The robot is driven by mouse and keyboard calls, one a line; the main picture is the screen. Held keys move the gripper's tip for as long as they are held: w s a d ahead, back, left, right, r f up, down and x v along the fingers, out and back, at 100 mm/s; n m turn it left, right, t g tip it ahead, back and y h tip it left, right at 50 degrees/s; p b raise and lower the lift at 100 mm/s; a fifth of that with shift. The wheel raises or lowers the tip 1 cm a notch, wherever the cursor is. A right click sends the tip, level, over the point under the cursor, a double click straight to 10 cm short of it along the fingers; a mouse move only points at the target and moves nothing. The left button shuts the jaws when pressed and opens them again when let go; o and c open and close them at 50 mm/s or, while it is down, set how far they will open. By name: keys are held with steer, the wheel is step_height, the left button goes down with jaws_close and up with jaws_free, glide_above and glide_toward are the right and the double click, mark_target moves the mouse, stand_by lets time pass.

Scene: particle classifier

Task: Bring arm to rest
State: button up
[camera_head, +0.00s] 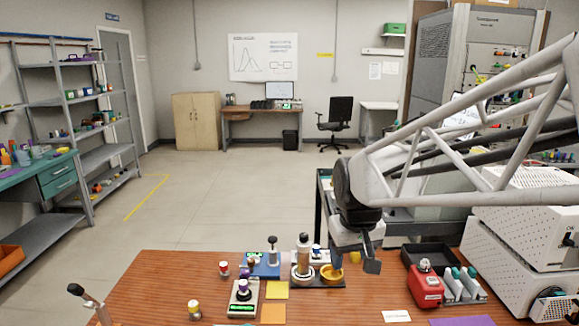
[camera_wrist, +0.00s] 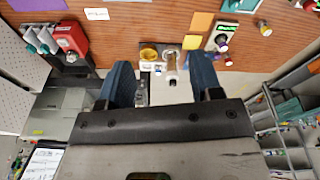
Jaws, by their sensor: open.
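My gripper (camera_head: 355,262) is at the end of the arm, which reaches in from the right in the head view. It hangs pointing down near the far edge of the wooden bench (camera_head: 200,275). In the wrist view my gripper (camera_wrist: 163,78) shows two blue-grey fingers spread well apart, with nothing held between them. Beyond the fingers are an orange dish (camera_wrist: 149,53) and a jar-like instrument (camera_wrist: 170,62) on the bench. In the head view the same orange dish (camera_head: 331,274) lies just left of the gripper; I cannot tell the exact gap.
A red device (camera_head: 425,290) and a black tray (camera_head: 428,256) stand right of the gripper. White perforated cabinets (camera_head: 525,235) fill the right side. A scale (camera_head: 243,298), small capped vials and coloured notes lie on the left. The floor beyond the bench is open.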

steer(key=s+d+f+m, duration=0.1)
steer(key=s+d, duration=0.2)
steer(key=s, duration=0.6)
steer(key=s+d+f+m, duration=0.1)
steer(key=s+d, duration=0.2)
steer(key=s, duration=0.7)
steer(key=shift+m+t, duration=0.4)
